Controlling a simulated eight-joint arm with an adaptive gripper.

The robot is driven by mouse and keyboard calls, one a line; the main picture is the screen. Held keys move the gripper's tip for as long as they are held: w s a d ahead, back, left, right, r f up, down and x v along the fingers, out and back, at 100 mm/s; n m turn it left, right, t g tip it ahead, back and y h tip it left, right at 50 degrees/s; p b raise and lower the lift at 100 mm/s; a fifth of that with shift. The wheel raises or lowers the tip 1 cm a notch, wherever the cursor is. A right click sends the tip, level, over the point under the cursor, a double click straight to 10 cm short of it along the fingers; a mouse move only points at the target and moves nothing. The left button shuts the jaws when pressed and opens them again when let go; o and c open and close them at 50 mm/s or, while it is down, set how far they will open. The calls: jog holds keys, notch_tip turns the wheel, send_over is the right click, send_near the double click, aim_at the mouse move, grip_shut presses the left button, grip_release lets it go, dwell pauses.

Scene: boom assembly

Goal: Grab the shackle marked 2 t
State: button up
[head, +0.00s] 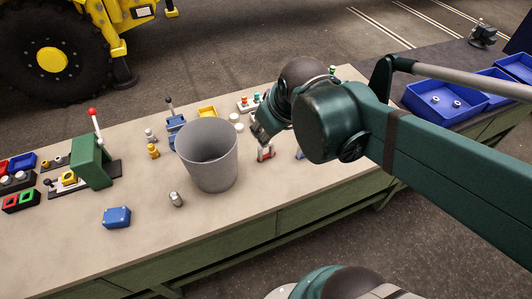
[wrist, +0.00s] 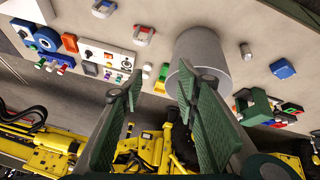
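A small red and grey shackle (head: 265,153) stands on the bench to the right of the grey bin. It also shows in the wrist view (wrist: 144,36). A blue and grey shackle (head: 299,153) stands to its right, partly hidden by my arm; the wrist view shows it near the top edge (wrist: 103,8). I cannot read a 2 t marking on either. My gripper (head: 260,131) is above the bench, close to the red shackle in the head picture. In the wrist view its two green fingers (wrist: 160,82) are spread apart with nothing between them.
A tall grey bin (head: 210,155) stands close to the left of my gripper. A green lever press (head: 92,160), a blue box (head: 117,217) and a small metal cylinder (head: 176,200) are further left. Blue trays (head: 440,98) lie at the right. The front of the bench is mostly clear.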

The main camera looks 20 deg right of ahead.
jog(key=w+d+f+n+g+b, duration=0.35)
jog(key=w+f+n, duration=0.45)
jog(key=w+f, duration=0.35)
jog(key=n+g+b, duration=0.2)
jog(key=n, duration=0.5)
send_over(266, 155)
jog(key=f, duration=1.6)
jog(key=shift+a+f, duration=0.2)
jog(key=shift+f, duration=0.05)
jog(key=shift+w+d+f+n+g, duration=0.15)
jog(key=shift+f+n+g, duration=0.15)
jog(key=shift+f, duration=0.35)
jog(key=shift+f, duration=1.3)
jog(key=shift+f, duration=0.1)
jog(key=shift+s+f+b, duration=0.2)
jog(key=shift+f+b, duration=0.3)
jog(key=shift+f, duration=1.95)
grip_shut()
